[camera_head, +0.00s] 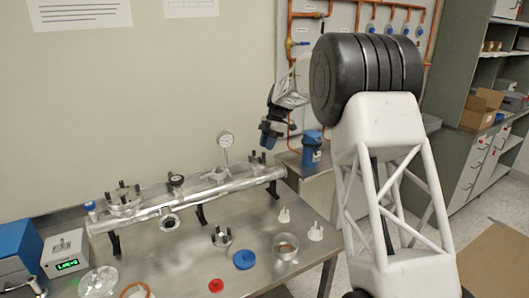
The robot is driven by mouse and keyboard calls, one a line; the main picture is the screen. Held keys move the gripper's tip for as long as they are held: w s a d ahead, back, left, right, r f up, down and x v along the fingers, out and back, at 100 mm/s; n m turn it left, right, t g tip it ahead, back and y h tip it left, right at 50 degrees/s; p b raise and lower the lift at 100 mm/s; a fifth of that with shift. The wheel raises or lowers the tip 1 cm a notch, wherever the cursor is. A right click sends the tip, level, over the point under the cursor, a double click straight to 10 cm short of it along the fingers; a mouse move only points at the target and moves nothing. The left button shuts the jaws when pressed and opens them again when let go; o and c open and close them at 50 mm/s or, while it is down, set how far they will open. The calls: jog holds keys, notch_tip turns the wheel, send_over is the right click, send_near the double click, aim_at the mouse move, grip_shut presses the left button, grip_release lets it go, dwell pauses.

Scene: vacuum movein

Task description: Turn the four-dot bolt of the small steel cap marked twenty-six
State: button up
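The steel pipe assembly (190,200) lies along the bench on dark supports. Three small bolted steel parts show: one on top of its left part (124,204), one near its right end (257,164), and one on the bench top in front (222,240). Dark upright bolts stand on each. No number or dot marks are legible, so I cannot tell which is the cap marked twenty-six. My gripper (270,137) hangs above the right end of the pipe, apparently clear of the bolts. Its fingers are too small and dark to tell open from shut.
On the bench are a steel ring (286,248), a blue disc (245,260), a red piece (216,286) and two white pieces (284,215). A gauge (226,141) rises behind the pipe. A blue canister (312,144) stands right of my gripper. A display box (65,254) stands left.

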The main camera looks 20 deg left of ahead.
aim_at(264, 155)
jog(key=shift+x, duration=1.75)
grip_shut()
